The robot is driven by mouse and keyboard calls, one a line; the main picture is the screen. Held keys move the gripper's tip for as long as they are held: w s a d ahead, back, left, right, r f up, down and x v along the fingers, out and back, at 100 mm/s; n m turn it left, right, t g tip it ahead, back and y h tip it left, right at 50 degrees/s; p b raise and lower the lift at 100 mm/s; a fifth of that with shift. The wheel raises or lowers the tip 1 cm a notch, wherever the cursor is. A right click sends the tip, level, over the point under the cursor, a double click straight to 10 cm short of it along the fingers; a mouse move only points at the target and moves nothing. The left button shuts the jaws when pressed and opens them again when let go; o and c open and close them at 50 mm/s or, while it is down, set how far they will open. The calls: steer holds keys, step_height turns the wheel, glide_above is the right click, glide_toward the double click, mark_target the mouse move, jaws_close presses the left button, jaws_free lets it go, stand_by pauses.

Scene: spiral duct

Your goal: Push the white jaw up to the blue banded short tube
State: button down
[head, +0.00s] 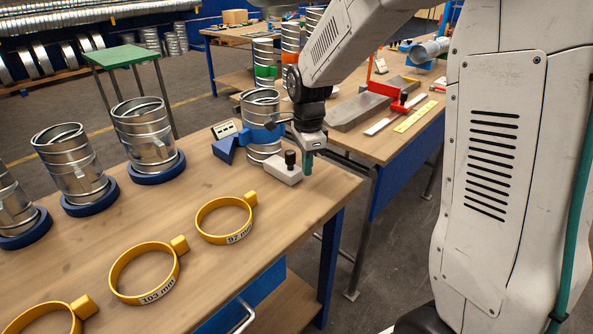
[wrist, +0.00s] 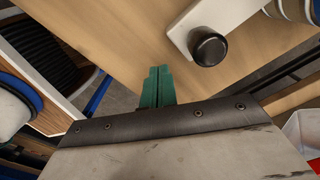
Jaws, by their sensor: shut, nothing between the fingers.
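The blue banded short tube (head: 262,104) stands upright near the far right corner of the workbench, a blue band around its middle. The white jaw (head: 279,173), a low block with a black knob (head: 290,159), lies in front of the tube's foot. I cannot tell whether they touch. My gripper (head: 308,165) is shut and empty, pointing down just right of the white jaw. In the wrist view the green fingertips (wrist: 158,72) are together, apart from the white jaw (wrist: 190,22) and its knob (wrist: 208,47). Part of the tube (wrist: 296,8) shows at the top right.
A blue wedge block (head: 225,149) and a small display (head: 224,129) stand left of the tube. Yellow rings (head: 225,219) lie along the bench front. Metal tubes on blue bases (head: 148,138) stand at left. The bench edge is close to my gripper.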

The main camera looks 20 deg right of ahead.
step_height(320, 180, up, 9)
stand_by(0.7)
stand_by(0.3)
steer(key=s+a+r+n+t, duration=0.1)
steer(key=s+r+n, duration=0.2)
steer(key=s+n, duration=1.6)
steer(key=s, duration=0.9)
steer(key=shift+s, duration=0.4)
steer(key=shift+s, duration=0.1)
